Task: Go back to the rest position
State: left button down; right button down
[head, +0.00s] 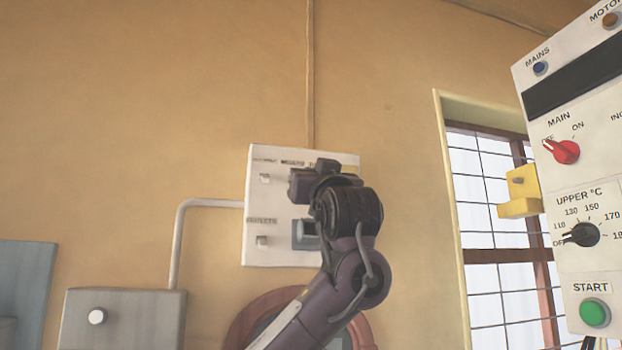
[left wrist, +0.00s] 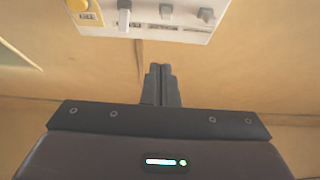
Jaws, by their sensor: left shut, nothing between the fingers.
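My left arm comes up from the bottom middle of the head view, in front of a white switch panel (head: 262,215) on the wall. The left gripper's fingers are hidden behind the wrist in the head view. In the left wrist view my left gripper (left wrist: 161,72) is shut, its two dark fingers together with nothing between them. The switch panel (left wrist: 185,28) shows beyond the fingertips at the top of that view, with a gap of bare wall between. My right gripper is in neither view.
A white control panel (head: 575,115) with a red MAIN knob (head: 562,151) and a green START button (head: 595,312) stands at the right. A yellow bracket (head: 521,190) sticks out beside it. A grey box (head: 140,318) is at the lower left. A barred window (head: 485,205) is behind.

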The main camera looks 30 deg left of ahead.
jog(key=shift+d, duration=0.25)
